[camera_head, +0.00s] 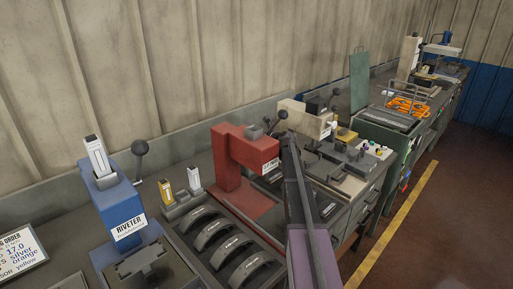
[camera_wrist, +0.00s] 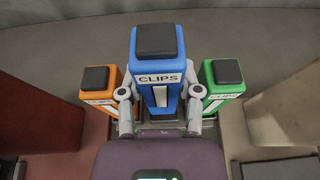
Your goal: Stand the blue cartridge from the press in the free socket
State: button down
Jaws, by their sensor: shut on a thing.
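In the wrist view a blue cartridge (camera_wrist: 157,52) with a black cap and a "CLIPS" label stands upright. My gripper (camera_wrist: 160,103) has one finger on each side of it and is shut on it. An orange cartridge (camera_wrist: 98,115) stands to its left and a green cartridge (camera_wrist: 222,85) to its right, both black-capped. In the head view my arm reaches past the red press (camera_head: 228,150); my fingertips and the blue cartridge cannot be made out there.
A blue riveter (camera_head: 120,205) holds a pale cartridge (camera_head: 97,156). Yellow (camera_head: 166,190) and silver (camera_head: 194,177) cartridges stand in a small holder beside the red press. Brake shoes (camera_head: 230,238) lie in front. A beige press (camera_head: 305,118) stands farther along the bench.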

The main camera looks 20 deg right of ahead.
jog(key=shift+f+b, duration=1.85)
jog(key=shift+f, duration=0.05)
jog(key=shift+f, duration=0.1)
jog(key=c, duration=0.6)
grip_release()
jog(key=shift+r, duration=0.2)
jog(key=p+v, duration=0.4)
jog(key=v, duration=0.8)
